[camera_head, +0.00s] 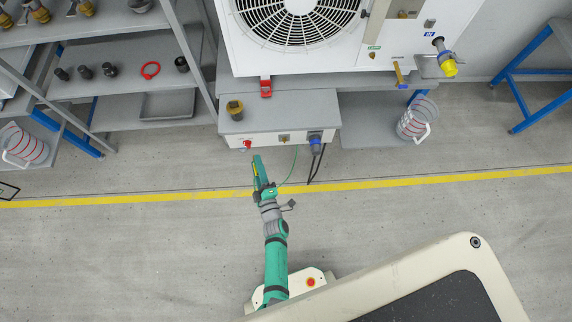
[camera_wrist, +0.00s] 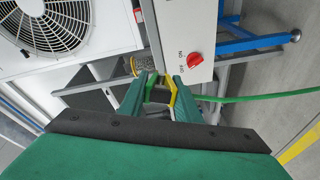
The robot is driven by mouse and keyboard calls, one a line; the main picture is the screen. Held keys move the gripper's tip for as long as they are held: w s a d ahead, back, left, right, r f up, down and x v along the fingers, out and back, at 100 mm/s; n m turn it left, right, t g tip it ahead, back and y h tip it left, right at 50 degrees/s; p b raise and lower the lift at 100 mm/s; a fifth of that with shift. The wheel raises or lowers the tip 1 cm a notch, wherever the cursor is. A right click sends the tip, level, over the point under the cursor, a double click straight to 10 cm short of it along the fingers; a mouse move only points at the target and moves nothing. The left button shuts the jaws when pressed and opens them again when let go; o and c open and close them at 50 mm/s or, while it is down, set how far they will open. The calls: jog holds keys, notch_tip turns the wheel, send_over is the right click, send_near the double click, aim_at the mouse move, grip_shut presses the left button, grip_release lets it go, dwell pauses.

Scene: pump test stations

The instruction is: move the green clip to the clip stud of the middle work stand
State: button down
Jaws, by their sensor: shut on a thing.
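My gripper (camera_head: 259,171) is in front of the work stand (camera_head: 305,103) with the grey top and white front panel. In the wrist view, my gripper (camera_wrist: 160,82) is shut on the green clip, whose yellow and green parts (camera_wrist: 172,94) show between the fingertips. A green cable (camera_wrist: 262,95) runs off to the right; in the head view the green cable (camera_head: 295,168) hangs between the gripper and the panel. The fingers hide most of the clip. The fingertips appear close to the panel's left end, near a red switch (camera_wrist: 194,60). I cannot make out the clip stud.
A large white fan unit (camera_head: 295,22) stands behind. A brass fitting (camera_head: 235,107) is on the stand's top, and a blue connector (camera_head: 315,138) with black cables is on its front. Shelves (camera_head: 130,62) stand left. Measuring jugs (camera_head: 416,122) stand both sides. Floor around the arm is clear.

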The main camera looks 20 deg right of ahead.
jog(key=shift+d+f+m+h, duration=2.1)
jog(key=shift+d+f+m, duration=1.3)
jog(key=shift+d+m, duration=3.85)
jog(key=shift+w+a+m+g, duration=0.1)
jog(key=shift+w+a+m, duration=0.25)
jog(key=shift+w, duration=0.5)
jog(key=shift+w+a+m+g, duration=0.15)
jog(key=shift+w+m, duration=0.25)
jog(key=shift+w, duration=0.4)
jog(key=shift+w+a+m+g, duration=0.1)
jog(key=shift+w+a+m, duration=0.25)
jog(key=shift+w, duration=0.5)
jog(key=shift+d, duration=0.1)
jog(key=shift+s+d, duration=0.15)
jog(key=shift+d, duration=0.05)
jog(key=shift+a, duration=0.35)
